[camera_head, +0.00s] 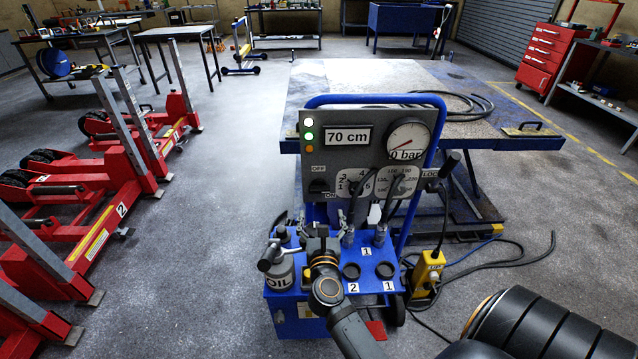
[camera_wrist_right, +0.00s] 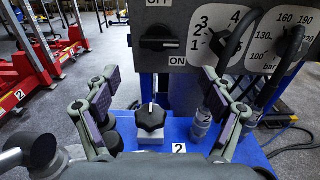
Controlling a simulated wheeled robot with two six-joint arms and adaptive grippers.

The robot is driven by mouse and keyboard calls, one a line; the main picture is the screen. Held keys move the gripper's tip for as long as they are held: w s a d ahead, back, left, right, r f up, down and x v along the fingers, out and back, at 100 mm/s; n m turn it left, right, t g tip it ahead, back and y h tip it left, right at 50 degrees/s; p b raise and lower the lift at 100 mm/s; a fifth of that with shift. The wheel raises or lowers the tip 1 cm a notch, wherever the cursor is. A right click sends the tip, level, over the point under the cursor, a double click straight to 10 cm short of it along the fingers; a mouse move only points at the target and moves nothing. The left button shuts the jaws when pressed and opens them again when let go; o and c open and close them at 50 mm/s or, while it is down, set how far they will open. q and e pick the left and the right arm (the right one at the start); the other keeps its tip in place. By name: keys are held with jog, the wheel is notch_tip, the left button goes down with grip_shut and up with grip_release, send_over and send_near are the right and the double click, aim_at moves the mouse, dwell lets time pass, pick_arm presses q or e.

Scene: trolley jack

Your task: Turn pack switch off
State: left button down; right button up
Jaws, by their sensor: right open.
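The pack switch (camera_head: 319,186) is a black rotary knob at the lower left of the grey control panel (camera_head: 343,126). In the right wrist view the switch (camera_wrist_right: 160,40) sits between an OFF label above and an ON label below, with its handle lying roughly level. My right gripper (camera_wrist_right: 161,78) is open and empty, its two fingers spread below and to either side of the switch, not touching it. In the head view the right gripper (camera_head: 322,240) is in front of the panel, above the blue base, seen partly from behind. My left gripper is not in view.
A black star knob (camera_wrist_right: 150,117) stands between and below the fingers. Hoses and fittings rise right of the gripper. An oil can (camera_head: 280,272) stands on the blue base at left. The panel shows 70 cm and a gauge (camera_head: 408,139).

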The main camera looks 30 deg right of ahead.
aim_at(320, 192)
jog(key=x, duration=0.4)
jog(key=shift+a+r+p, duration=0.1)
jog(key=shift+r+p, duration=0.25)
jog(key=shift+r, duration=0.05)
jog(key=x, duration=0.5)
jog(key=shift+w+f, duration=0.15)
jog(key=shift+w, duration=0.15)
jog(key=shift+w+d, duration=0.25)
jog(key=shift+d, duration=0.1)
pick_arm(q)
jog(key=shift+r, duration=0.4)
pick_arm(e)
jog(key=c, duration=0.5)
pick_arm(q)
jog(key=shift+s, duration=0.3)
pick_arm(e)
jog(key=c, duration=0.7)
